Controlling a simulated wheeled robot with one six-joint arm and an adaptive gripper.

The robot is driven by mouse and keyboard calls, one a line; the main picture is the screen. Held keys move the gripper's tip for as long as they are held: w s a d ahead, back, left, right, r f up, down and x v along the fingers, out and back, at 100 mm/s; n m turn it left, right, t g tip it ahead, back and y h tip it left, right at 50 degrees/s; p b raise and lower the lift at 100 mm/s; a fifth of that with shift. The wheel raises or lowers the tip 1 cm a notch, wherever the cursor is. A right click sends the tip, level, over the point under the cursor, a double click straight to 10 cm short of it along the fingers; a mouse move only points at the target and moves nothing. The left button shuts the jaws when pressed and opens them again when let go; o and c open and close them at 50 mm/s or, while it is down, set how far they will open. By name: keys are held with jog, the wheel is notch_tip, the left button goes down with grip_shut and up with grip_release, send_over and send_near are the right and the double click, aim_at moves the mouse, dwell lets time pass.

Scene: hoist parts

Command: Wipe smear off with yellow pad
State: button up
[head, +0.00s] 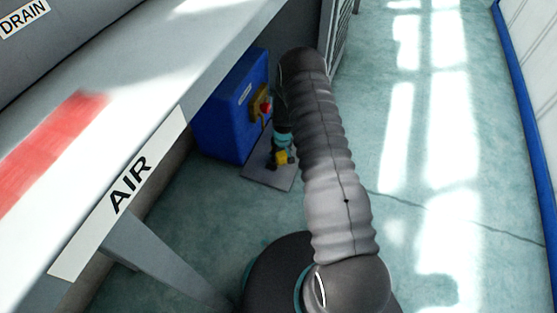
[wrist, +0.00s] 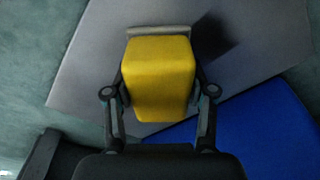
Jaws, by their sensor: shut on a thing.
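The yellow pad (wrist: 160,80) is a block with rounded edges, held between the two fingers of my gripper (wrist: 160,95). In the head view the pad (head: 285,157) shows small at the end of my arm, over a grey plate (head: 262,180). The plate (wrist: 85,75) lies behind the pad in the wrist view; I cannot tell whether they touch. A dark patch (wrist: 208,38) shows on the plate beside the pad; I cannot tell whether it is a smear or a shadow. A soft-edged red band (head: 45,145) lies on the white bench top.
A blue cabinet (head: 222,118) with a red knob (head: 266,107) stands beside the plate, left of my arm. The white bench (head: 165,75) with an AIR label (head: 130,185) fills the left. Open teal floor (head: 400,235) lies to the right.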

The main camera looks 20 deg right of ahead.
aim_at(274, 173)
jog(key=w+d+b, duration=0.1)
jog(key=w+d, duration=0.1)
jog(key=w+d+b, duration=0.1)
jog(key=w+b, duration=0.1)
jog(key=shift+w+d, duration=0.35)
jog(key=shift+w, duration=0.05)
jog(key=shift+w+d+f, duration=0.1)
jog(key=shift+w+d, duration=0.7)
jog(key=shift+w, duration=0.3)
jog(key=shift+w+d, duration=0.8)
jog(key=shift+w, duration=0.35)
jog(key=shift+w+d+f, duration=0.1)
jog(key=shift+w+d, duration=0.7)
jog(key=shift+w, duration=0.3)
jog(key=shift+s, duration=0.1)
